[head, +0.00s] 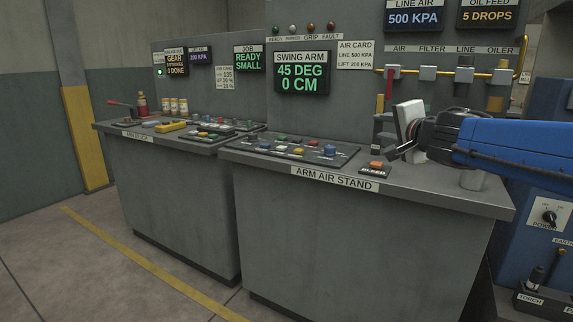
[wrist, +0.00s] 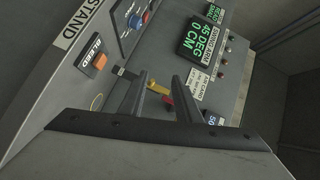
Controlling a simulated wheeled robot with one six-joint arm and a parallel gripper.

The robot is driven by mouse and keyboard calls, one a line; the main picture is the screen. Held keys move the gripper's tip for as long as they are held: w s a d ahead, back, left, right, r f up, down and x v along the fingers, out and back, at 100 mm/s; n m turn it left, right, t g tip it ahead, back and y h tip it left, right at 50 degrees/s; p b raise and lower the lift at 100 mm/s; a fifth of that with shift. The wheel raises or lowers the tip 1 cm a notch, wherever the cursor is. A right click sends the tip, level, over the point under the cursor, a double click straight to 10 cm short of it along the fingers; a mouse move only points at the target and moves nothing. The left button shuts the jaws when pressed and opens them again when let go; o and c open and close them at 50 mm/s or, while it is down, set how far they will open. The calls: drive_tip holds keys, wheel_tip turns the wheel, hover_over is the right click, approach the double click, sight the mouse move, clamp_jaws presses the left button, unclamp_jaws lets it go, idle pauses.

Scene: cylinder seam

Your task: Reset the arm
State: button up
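The SWING ARM screen (head: 302,72) reads 45 DEG and 0 CM in green; it also shows tilted in the wrist view (wrist: 203,36). Below it, the control panel (head: 340,157) on the ARM AIR STAND bench holds several coloured buttons and a blue knob (head: 330,149). An orange button (head: 376,164) on a small BLEED box sits right of the panel; the wrist view shows this button (wrist: 100,62) left of my fingers. My gripper (head: 393,152) is above the bench near the BLEED box. Its two fingers (wrist: 160,83) are apart, with nothing between them.
A yellow air line (head: 450,71) with filter and oiler units runs along the back wall at right. A second bench (head: 180,140) at left carries jars, a yellow block and another button panel. A blue machine (head: 545,210) stands at right. Floor in front is clear.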

drive_tip(key=s+d+f+n+g+h, duration=0.4)
drive_tip(key=s+d+f+h, duration=0.2)
drive_tip(key=s+d+f, duration=0.6)
drive_tip(key=s+a+f+n+g+y, duration=0.2)
drive_tip(key=s+a+f+n+g, duration=0.1)
drive_tip(key=s+f, duration=0.6)
drive_tip(key=s+a+f+n+g+y, duration=0.1)
drive_tip(key=s+a+f+n+g, duration=0.3)
drive_tip(key=s+f, duration=0.6)
drive_tip(key=s+a+n, duration=0.1)
drive_tip(key=s+n, duration=0.1)
drive_tip(key=shift+s+f+y, duration=0.3)
drive_tip(key=shift+s+y, duration=0.05)
drive_tip(key=shift+y, duration=0.05)
